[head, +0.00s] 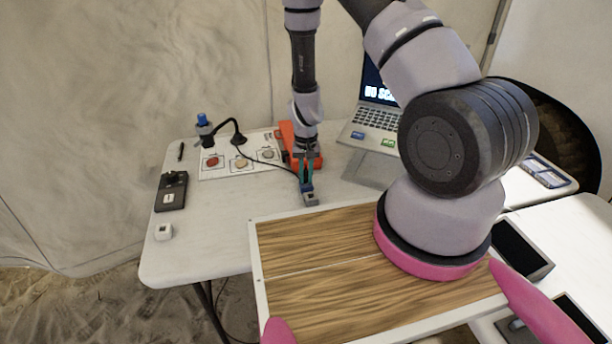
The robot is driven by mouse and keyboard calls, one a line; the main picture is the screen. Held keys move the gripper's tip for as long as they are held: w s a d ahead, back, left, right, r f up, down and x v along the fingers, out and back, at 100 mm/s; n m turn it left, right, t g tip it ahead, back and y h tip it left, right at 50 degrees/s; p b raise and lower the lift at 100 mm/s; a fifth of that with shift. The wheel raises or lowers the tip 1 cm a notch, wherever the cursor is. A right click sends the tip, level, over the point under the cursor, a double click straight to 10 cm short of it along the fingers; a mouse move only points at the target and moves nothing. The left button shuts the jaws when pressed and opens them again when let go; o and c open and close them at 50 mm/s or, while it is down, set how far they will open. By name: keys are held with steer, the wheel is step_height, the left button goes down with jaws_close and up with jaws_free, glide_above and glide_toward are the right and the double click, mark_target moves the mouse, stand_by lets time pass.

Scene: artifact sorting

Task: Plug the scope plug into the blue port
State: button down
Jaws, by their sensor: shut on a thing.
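My gripper (306,180), with teal fingers, points down over the near middle of the white table. It is shut on the scope plug, which is mostly hidden between the fingertips. A thin black cable (262,160) runs from the scope (205,130), a dark stand with a blue top at the back left, to the fingers. Right below the fingertips is a small blue part (307,188), which looks like the blue port, above a small grey block (311,199). I cannot tell whether the plug is in it or only touching.
A sheet with several coloured round samples (241,163) lies left of an orange case (288,137). A laptop (377,112) stands behind right. A black device (172,191) and a white cube (163,232) are at left. My wooden deck (300,250) fills the front.

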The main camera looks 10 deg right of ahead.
steer(key=c, duration=0.8)
jaws_free()
step_height(320, 180, up, 12)
steer(key=shift+r, duration=0.2)
step_height(320, 180, up, 12)
steer(key=t+y, duration=0.1)
steer(key=y, duration=0.1)
glide_above(306, 170)
steer(key=s+r+m+t, duration=0.1)
steer(key=s+r+t, duration=0.15)
steer(key=r, duration=0.95)
steer(key=s+d+r+t, duration=0.1)
steer(key=s+d+r, duration=0.1)
steer(key=s+r, duration=0.3)
steer(key=s+d+r+t, duration=0.1)
steer(key=s+r, duration=0.5)
steer(key=s+d+r+m+t, duration=0.1)
steer(key=s+d+r, duration=0.1)
steer(key=s+r, duration=0.3)
steer(key=shift+s+d+r+t, duration=0.15)
steer(key=shift+s+d+t, duration=0.2)
steer(key=shift+s, duration=0.1)
